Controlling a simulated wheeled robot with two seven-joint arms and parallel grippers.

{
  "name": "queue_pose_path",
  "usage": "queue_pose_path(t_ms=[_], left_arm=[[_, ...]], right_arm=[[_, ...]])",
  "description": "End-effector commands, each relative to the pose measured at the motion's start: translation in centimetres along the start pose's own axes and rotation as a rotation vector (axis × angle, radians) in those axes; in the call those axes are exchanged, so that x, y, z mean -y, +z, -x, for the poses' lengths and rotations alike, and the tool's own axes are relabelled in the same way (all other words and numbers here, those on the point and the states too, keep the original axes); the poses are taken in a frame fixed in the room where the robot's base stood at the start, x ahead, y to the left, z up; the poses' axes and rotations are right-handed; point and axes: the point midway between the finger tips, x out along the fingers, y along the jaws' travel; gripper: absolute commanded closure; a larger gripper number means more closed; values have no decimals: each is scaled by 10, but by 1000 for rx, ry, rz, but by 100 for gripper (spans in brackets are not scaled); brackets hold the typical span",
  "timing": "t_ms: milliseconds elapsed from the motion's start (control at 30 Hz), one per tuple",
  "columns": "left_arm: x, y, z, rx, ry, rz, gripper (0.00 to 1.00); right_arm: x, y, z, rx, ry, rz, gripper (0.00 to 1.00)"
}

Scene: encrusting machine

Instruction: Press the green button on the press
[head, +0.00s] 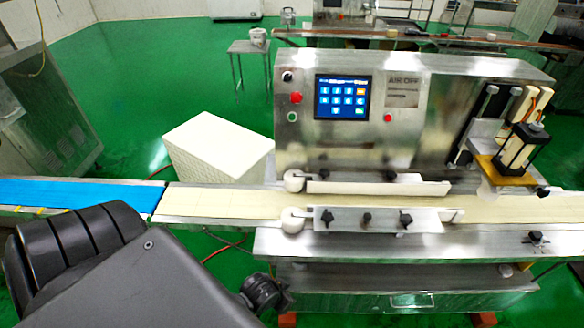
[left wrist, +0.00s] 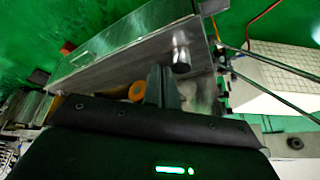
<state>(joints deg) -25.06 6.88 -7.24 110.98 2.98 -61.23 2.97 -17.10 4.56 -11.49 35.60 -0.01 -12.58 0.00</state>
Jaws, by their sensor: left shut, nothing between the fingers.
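The press (head: 345,150) is a steel machine that stands across the middle and right of the head view. Its green button (head: 291,117) is small and round, at the left edge of the front panel, below a red button (head: 296,97) and a black knob (head: 288,77). My left arm fills the lower left of the head view, below and left of the button. My left gripper (left wrist: 162,86) shows in the left wrist view with its dark fingers shut and empty, in front of steel machine parts. I cannot make out the green button there. My right gripper is out of view.
A lit blue touchscreen (head: 341,97) is right of the buttons. A cream conveyor belt (head: 235,202) with guide rails runs in front of the panel and joins a blue belt (head: 75,194) at left. A white box (head: 215,145) stands behind the belt.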

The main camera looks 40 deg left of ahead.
Motion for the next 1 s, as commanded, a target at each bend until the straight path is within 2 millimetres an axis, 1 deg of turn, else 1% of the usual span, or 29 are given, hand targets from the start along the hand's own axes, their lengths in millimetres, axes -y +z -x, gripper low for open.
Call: queue_pose_path(t_ms=[33, 67, 100, 167, 200, 267, 300, 367, 400, 467, 500, 567, 600, 700, 800, 900, 1000], left_arm=[[2, -16, 24, -28, -1, 9, 100], [4, -27, 35, -49, -3, 19, 100], [8, -42, 47, -86, -9, 38, 100], [17, -69, 59, -160, -21, 79, 100], [24, -88, 65, -217, -29, 110, 100], [36, -117, 73, -309, -43, 159, 100], [44, -137, 79, -376, -51, 194, 100], [59, -169, 89, -485, -64, 249, 100], [70, -191, 98, -564, -72, 287, 100], [87, -224, 114, -689, -84, 346, 100], [99, -245, 127, -776, -90, 384, 100], [117, -274, 148, -904, -97, 438, 100], [128, -291, 163, -986, -102, 471, 100], [153, -324, 199, -1171, -107, 539, 100], [172, -346, 231, -1319, -109, 588, 100], [185, -358, 254, -1422, -109, 619, 100], [192, -364, 268, -1484, -107, 635, 100]], right_arm=[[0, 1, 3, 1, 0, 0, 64], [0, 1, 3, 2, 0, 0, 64], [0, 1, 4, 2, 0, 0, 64], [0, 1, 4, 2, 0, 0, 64], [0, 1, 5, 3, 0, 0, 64], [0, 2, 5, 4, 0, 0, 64], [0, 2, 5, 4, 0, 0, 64], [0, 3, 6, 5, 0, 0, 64], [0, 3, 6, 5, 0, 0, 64], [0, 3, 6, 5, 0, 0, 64], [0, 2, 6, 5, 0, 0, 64], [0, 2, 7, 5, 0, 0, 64], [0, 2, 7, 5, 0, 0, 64], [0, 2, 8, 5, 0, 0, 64], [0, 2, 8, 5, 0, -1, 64], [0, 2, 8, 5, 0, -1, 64], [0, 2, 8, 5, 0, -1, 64]])
